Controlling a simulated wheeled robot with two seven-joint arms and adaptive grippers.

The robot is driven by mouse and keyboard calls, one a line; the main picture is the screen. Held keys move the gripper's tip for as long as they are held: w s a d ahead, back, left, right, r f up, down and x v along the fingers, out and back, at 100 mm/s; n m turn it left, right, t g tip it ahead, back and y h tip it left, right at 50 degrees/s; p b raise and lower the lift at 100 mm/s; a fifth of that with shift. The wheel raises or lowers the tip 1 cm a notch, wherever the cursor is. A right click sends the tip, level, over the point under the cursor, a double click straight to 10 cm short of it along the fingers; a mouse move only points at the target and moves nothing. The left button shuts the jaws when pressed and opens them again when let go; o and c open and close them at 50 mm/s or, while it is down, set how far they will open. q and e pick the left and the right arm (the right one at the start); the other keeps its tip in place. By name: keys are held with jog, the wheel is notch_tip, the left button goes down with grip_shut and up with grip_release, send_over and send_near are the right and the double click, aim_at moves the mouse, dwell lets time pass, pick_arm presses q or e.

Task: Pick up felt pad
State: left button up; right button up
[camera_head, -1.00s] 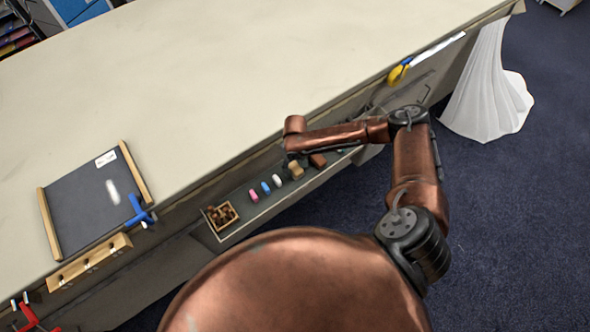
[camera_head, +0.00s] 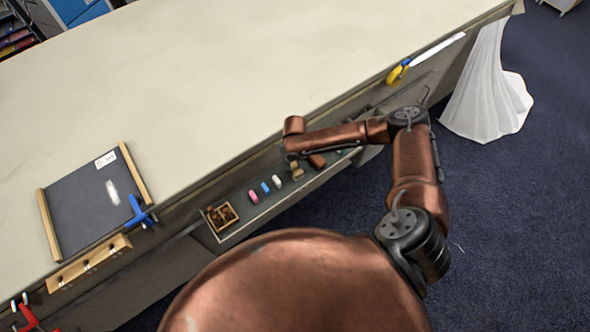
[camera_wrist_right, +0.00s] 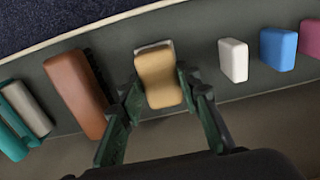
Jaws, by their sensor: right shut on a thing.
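The felt pad looks to be the tan, waisted block with a pale layer at its far end, seen in the right wrist view (camera_wrist_right: 159,80). It is in the narrow drawer or trough at the table's side and shows small in the head view (camera_head: 297,174). My right gripper (camera_wrist_right: 158,92) has its two dark green fingers on either side of the block, shut on it. In the head view the right wrist hides the fingers. I cannot tell whether the block is still touching the trough floor. My left gripper is not in view.
In the trough (camera_head: 236,232), a brown brush (camera_wrist_right: 76,92) lies close on one side of the block. White (camera_wrist_right: 233,60), blue (camera_wrist_right: 278,49) and pink pieces lie on the other. A small wooden box (camera_head: 222,216) stands at the trough's end. The tabletop (camera_head: 200,85) is mostly clear.

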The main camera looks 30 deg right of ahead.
jog(key=shift+r, duration=0.1)
jog(key=shift+r, duration=0.25)
notch_tip(320, 180, up, 2)
jog(key=shift+p, duration=0.3)
jog(key=s+r, duration=0.1)
jog(key=s+a+r+p, duration=0.1)
jog(key=r, duration=0.1)
jog(key=s+r, duration=0.1)
jog(key=r, duration=0.1)
jog(key=shift+s+a+r, duration=0.15)
jog(key=shift+s+a, duration=0.1)
jog(key=shift+a, duration=0.15)
jog(key=s+a+r+p, duration=0.1)
jog(key=s+a+r, duration=0.3)
jog(key=s, duration=0.4)
jog(key=shift+s+a+r+p, duration=0.35)
jog(key=shift+s+r, duration=0.05)
jog(key=shift+r, duration=0.1)
